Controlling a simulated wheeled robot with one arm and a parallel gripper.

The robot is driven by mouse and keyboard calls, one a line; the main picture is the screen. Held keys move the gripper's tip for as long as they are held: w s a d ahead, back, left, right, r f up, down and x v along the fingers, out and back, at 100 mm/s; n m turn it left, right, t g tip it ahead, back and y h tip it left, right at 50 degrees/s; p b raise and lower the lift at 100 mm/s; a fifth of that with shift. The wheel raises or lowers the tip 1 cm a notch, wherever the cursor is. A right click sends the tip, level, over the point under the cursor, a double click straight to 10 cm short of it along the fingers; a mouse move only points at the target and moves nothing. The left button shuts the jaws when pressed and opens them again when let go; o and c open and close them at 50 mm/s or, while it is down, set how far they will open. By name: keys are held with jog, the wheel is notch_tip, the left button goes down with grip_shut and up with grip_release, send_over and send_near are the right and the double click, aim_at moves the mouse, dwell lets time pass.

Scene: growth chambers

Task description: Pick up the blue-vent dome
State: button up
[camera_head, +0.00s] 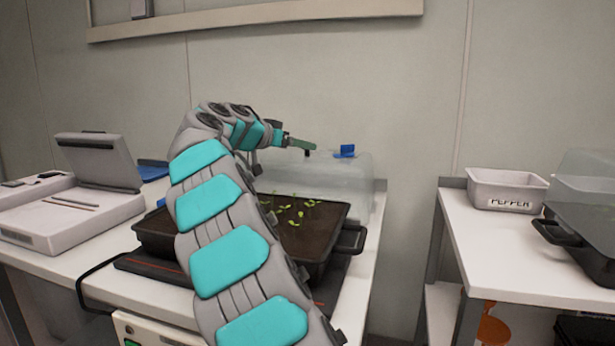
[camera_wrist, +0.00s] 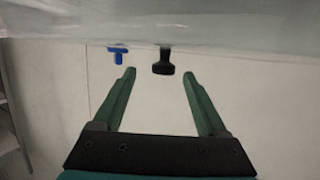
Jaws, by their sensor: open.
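The blue-vent dome (camera_head: 352,178) is a clear, cloudy cover at the back of the left bench, behind the black seedling tray. Its blue vent (camera_head: 345,151) sticks up on top. My gripper (camera_head: 301,145) is at the dome's top, left of the vent, with its green fingers pointing right. In the wrist view the dome (camera_wrist: 240,22) spans the top edge, with the blue vent (camera_wrist: 118,51) at left and a black knob (camera_wrist: 163,65). The open, empty fingers (camera_wrist: 159,75) point at the knob, which lies between their lines, just past the tips. My arm hides the dome's left part.
The black tray (camera_head: 347,238) of soil and seedlings stands on a dark mat in front of the dome. A grey device with a raised lid (camera_head: 95,160) is at left. A right bench holds a PEPPER bin (camera_head: 507,188) and another black tray (camera_head: 590,247). A gap separates the benches.

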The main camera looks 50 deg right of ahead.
jog(key=x, duration=0.4)
jog(key=shift+w+d+p, duration=0.3)
jog(key=shift+d+p, duration=0.05)
jog(key=shift+d, duration=0.05)
jog(key=shift+c, duration=0.3)
grip_shut()
dwell(0.8)
